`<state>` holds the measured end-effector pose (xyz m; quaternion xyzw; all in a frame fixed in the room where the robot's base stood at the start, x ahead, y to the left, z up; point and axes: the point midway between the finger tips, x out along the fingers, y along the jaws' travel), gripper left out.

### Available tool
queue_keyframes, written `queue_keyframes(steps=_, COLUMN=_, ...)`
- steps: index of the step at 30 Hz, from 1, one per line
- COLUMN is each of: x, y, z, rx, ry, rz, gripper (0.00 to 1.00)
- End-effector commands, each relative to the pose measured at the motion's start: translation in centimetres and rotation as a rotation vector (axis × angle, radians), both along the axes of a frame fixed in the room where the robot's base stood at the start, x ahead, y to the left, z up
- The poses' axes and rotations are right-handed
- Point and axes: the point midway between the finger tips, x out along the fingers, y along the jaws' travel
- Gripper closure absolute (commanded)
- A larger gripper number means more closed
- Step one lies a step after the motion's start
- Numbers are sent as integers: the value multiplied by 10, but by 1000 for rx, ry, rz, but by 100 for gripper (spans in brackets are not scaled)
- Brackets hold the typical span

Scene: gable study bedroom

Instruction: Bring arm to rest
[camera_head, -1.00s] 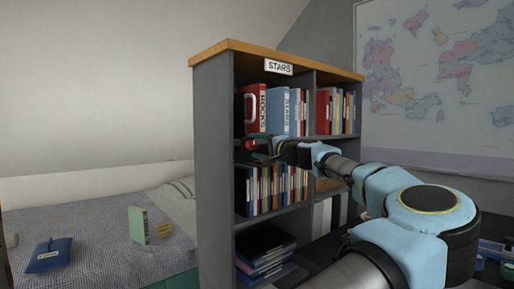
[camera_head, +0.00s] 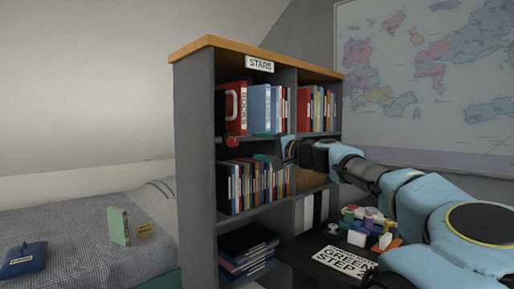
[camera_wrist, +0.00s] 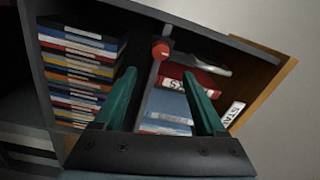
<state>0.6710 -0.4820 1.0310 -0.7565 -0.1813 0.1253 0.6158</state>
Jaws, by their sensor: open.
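My arm reaches in from the right in the head view, toward the front of a grey bookcase (camera_head: 195,170) with a wooden top. My gripper (camera_wrist: 160,76) is open, its two teal fingers apart with nothing held between them. In the head view the gripper is small and partly hidden by the wrist. In the wrist view the fingers point at the shelves, with a red round knob (camera_wrist: 160,52), a red book (camera_wrist: 190,82) and blue books (camera_wrist: 166,108) beyond them. The knob also shows at the upper shelf's edge in the head view (camera_head: 232,141).
A dark desk (camera_head: 318,264) with a "GREEN STEP 2" card (camera_head: 346,262) and colourful small items (camera_head: 368,222) lies below my arm. A bed (camera_head: 80,250) at left holds a green book (camera_head: 119,226) and a blue item (camera_head: 23,258). A map (camera_head: 430,75) hangs behind.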

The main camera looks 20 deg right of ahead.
Motion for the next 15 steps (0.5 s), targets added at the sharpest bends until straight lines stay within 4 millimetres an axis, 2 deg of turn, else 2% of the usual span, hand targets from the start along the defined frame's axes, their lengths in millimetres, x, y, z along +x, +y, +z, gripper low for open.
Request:
queue_keyframes(steps=10, x=3, y=4, z=-2, rx=-3, ry=7, rz=7, gripper=27)
queue_keyframes(steps=13, x=14, y=25, z=-15, rx=-22, ry=41, rz=39, gripper=27)
queue_keyframes(steps=15, x=27, y=52, z=-33, rx=-48, ry=86, rz=82, gripper=27)
